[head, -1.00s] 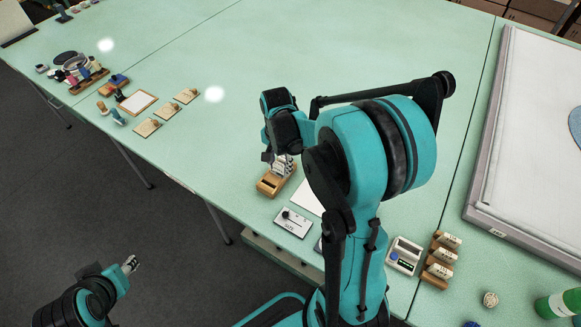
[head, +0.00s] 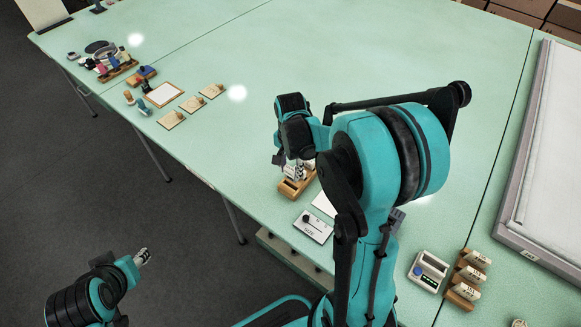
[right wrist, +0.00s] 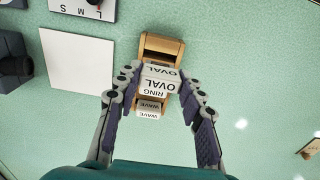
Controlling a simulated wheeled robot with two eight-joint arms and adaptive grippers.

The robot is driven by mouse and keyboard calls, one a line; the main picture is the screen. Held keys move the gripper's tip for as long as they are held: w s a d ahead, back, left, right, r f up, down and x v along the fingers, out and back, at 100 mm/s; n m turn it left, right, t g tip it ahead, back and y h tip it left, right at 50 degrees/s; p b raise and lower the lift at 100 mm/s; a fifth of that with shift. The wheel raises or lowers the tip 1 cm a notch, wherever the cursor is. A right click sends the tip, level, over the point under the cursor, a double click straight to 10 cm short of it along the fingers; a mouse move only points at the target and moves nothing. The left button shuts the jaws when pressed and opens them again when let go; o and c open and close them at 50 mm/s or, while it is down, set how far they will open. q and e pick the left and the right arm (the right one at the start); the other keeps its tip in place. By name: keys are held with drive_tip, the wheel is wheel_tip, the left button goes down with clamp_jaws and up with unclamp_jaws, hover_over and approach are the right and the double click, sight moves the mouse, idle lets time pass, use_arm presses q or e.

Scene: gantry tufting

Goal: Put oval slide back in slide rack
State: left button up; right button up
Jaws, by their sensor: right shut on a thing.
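The wooden slide rack (head: 288,192) stands on the green table, partly hidden by my right arm. In the right wrist view, the rack (right wrist: 163,43) holds several white slides with labels reading OVAL, RING and WAVE. My right gripper (right wrist: 160,73) is shut on a white oval slide (right wrist: 161,71) at the rack. Whether this slide is seated in a slot or just above it, I cannot tell.
A white SIZE plate with a black knob (head: 313,227) and a white sheet (right wrist: 77,60) lie beside the rack. A small device (head: 428,270) and a wooden stand with labelled blocks (head: 463,292) are at right. A large framed panel (head: 545,150) lies further right.

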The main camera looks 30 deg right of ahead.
sight(290, 179)
drive_tip(key=shift+f+b, duration=2.05)
drive_tip(key=shift+f, duration=0.75)
drive_tip(key=o, duration=1.4)
drive_tip(key=shift+c, duration=0.2)
wheel_tip(290, 179, up, 12)
drive_tip(key=shift+r, duration=0.1)
